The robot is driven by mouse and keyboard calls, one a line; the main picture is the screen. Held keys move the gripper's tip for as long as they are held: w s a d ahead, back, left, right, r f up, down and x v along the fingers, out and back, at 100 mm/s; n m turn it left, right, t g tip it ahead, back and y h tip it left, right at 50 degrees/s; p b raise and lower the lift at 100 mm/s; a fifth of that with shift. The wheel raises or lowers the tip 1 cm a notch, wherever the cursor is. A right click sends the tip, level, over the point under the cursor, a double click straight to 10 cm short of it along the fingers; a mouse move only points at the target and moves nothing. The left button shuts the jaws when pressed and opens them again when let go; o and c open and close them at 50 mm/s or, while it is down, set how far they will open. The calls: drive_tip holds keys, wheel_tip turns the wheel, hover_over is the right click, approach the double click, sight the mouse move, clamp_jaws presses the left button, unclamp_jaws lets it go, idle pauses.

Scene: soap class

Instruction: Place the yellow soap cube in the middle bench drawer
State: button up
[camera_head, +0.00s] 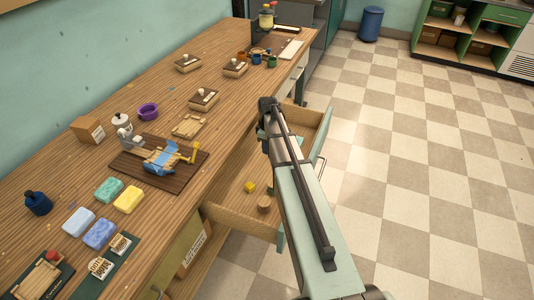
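A small yellow cube (250,187) lies on the floor of a pulled-out wooden bench drawer (226,213). A short round wooden piece (264,204) is in the same drawer, close to the cube on its near right. My arm crosses over the drawer's right side and hides part of its inside and front. The arm's visible far end is a dark joint above the drawer's far part. I cannot make out gripper fingers there or anywhere in view. No part of my arm appears to touch the cube.
The wooden bench top (222,103) carries soap bars, including a yellow bar (128,199), a wooden board (130,166) with a blue and yellow tool, a purple ring (148,111) and a cardboard box (87,129). The checkered floor (420,160) on the right is clear.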

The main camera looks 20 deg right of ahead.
drive_tip(key=shift+f, duration=2.1)
drive_tip(key=shift+f, duration=0.1)
drive_tip(key=o, duration=1)
wheel_tip(320, 180, up, 12)
drive_tip(key=shift+r, duration=0.15)
